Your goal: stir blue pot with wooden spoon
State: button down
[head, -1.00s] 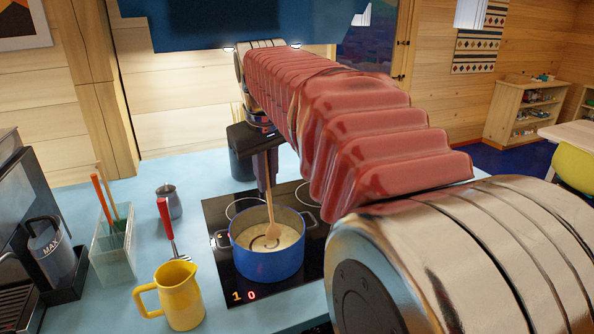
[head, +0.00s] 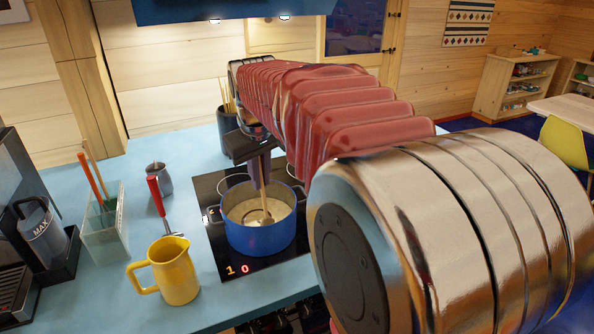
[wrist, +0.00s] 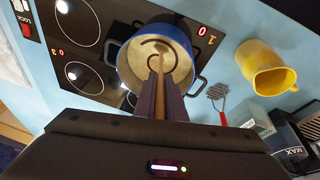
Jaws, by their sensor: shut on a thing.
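The blue pot (head: 258,241) stands on the black cooktop with pale, creamy contents inside. My gripper (head: 261,184) is over the pot, fingers pointing down, shut on the wooden spoon (head: 265,206). The spoon stands nearly upright, its lower end at the contents near the middle of the pot. In the wrist view, my gripper (wrist: 160,98) holds the spoon (wrist: 158,80) over the open blue pot (wrist: 125,77). A dark curved mark shows on the contents beside the spoon. How deep the spoon sits cannot be told.
A coffee machine (head: 30,240) is at far left. A dark utensil crock (head: 226,122) stands behind.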

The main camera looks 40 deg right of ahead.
jog(key=shift+x, duration=1.35)
jog(key=shift+s, duration=0.1)
jog(key=shift+s+d, duration=0.1)
